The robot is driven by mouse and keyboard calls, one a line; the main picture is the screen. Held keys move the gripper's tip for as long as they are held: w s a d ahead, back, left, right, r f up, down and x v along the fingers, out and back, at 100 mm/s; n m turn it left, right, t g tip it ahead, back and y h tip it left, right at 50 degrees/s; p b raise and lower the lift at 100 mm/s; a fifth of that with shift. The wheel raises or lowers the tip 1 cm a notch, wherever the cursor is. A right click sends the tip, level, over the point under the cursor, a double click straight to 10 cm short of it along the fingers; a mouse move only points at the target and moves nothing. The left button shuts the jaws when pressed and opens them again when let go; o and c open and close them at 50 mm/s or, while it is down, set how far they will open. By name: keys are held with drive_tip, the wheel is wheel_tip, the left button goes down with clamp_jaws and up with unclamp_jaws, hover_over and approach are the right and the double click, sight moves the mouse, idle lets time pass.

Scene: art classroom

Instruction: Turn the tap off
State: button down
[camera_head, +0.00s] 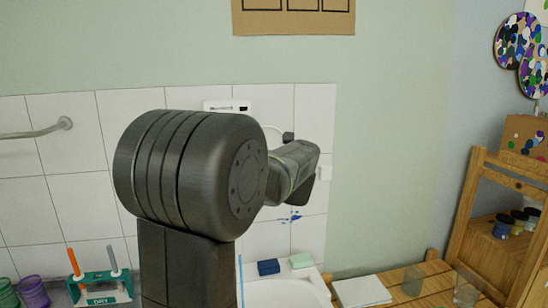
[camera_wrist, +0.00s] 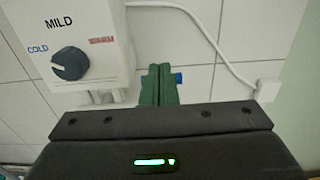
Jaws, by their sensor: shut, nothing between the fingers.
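My gripper (camera_wrist: 160,84) shows in the wrist view with its green fingers together and nothing between them. A small blue part (camera_wrist: 178,78) shows just right of the fingertips; the fingers hide the rest of it, and I cannot tell whether they touch it. A white wall unit (camera_wrist: 78,45) stands left of the fingers, with a dark dial (camera_wrist: 72,64) and the words MILD and COLD. In the head view only the top of the wall unit (camera_head: 228,106) shows above my arm. My arm hides the tap area and the fingertips there.
A white sink (camera_head: 285,294) lies below my arm, with a blue sponge (camera_head: 268,267) and a green sponge (camera_head: 301,260) on its back rim. A white cable (camera_wrist: 222,58) runs to a wall box (camera_wrist: 268,90). A wooden table (camera_head: 405,287) stands at right.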

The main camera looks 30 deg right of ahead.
drive_tip(key=s+r, duration=0.3)
drive_tip(key=r, duration=0.5)
drive_tip(key=a+f+n+g+h+b, duration=0.2)
drive_tip(key=a+f+g+h, duration=0.3)
drive_tip(key=f, duration=0.5)
drive_tip(key=s+a+f+n+g+h+b, duration=0.2)
drive_tip(key=s+a+f+n+h, duration=0.1)
drive_tip(key=s+a+n+h, duration=0.4)
drive_tip(key=w+d+r+m+h+p, duration=0.1)
drive_tip(key=w+d+p, duration=0.3)
drive_tip(key=w+d, duration=0.6)
drive_tip(key=shift+w+d+r+m, duration=0.25)
drive_tip(key=shift+d+r+m, duration=0.1)
drive_tip(key=shift+r+m, duration=0.25)
